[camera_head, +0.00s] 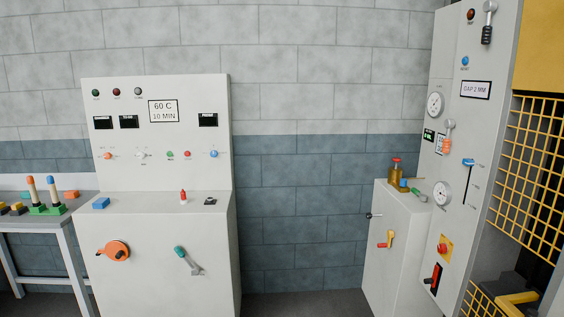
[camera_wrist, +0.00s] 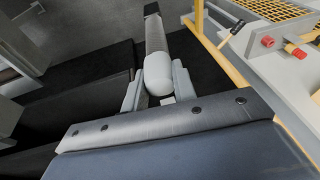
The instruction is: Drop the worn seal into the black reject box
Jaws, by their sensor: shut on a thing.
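My gripper (camera_wrist: 158,92) shows in the wrist view, its two grey fingers on either side of a pale grey rod (camera_wrist: 158,72) with a rounded near end. The rod runs away from me to a black far end. I cannot tell whether this rod is the worn seal. Dark blocky surfaces (camera_wrist: 70,120) lie to the left of and below the fingers; I cannot tell whether they belong to the black reject box. I make out neither the seal nor the reject box for certain in the head view, and my gripper is not in that view.
In the head view a control cabinet (camera_head: 155,240) stands left of centre beside a table (camera_head: 60,217) with coloured pegs. A tall panel (camera_head: 465,130) and a low cabinet (camera_head: 394,245) stand at the right. Yellow mesh (camera_wrist: 268,8) and a rail show at the wrist view's upper right.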

